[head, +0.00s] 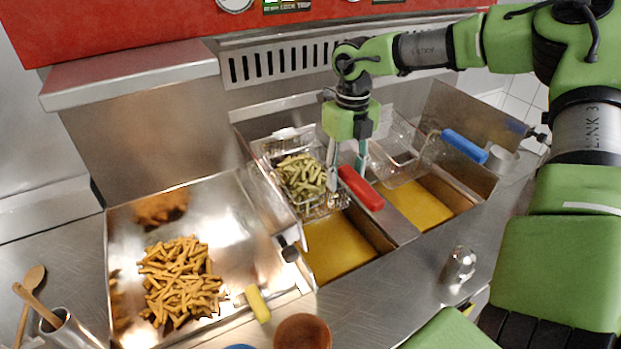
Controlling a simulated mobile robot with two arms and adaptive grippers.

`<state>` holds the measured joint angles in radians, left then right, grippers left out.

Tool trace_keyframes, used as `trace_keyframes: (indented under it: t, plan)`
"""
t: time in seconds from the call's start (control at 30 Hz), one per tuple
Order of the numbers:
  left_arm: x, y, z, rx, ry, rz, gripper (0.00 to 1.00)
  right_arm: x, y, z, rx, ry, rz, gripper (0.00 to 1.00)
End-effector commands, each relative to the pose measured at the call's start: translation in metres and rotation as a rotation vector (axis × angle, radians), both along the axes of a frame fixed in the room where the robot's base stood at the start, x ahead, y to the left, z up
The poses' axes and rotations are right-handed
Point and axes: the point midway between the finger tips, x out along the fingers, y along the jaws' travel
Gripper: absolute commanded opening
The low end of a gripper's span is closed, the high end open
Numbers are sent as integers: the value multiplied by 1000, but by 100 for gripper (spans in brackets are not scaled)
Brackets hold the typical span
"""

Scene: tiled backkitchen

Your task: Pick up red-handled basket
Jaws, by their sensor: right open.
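The red-handled basket (268,152) is a wire fry basket with pale green-yellow fries (302,174) in it. It hangs over the left oil well of the fryer, and its red handle (360,187) points to the lower right. My right gripper (346,172) points down at the handle end of the basket, with its fingers beside the red handle. It is open, and I cannot tell whether a finger touches the handle. The gripper hides part of the basket's right side. My left gripper is not in view.
A blue-handled basket (400,158) stands at the right oil well (420,203). A steel tray (235,215) with cooked fries (180,282) lies to the left. A yellow-handled tool (257,304), a brown bowl (302,332) and a glass shaker (460,267) are near the front.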

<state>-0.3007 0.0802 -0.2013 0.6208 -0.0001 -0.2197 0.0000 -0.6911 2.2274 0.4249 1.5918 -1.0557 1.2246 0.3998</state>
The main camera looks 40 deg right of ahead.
Motion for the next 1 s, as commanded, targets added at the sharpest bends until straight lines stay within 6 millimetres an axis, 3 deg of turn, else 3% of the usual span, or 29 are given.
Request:
trace_keyframes:
  t: [0.13,0.17,0.3,0.77,1.0]
  plan:
    - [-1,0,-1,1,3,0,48,0,0,0,0,0,0,42]
    - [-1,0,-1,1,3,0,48,0,0,0,0,0,0,36]
    - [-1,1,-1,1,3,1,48,0,0,0,0,0,0,0]
    - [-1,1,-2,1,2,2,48,2,0,5,-1,-6,0,0]
    - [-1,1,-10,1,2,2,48,3,0,30,-1,-13,-2,0]
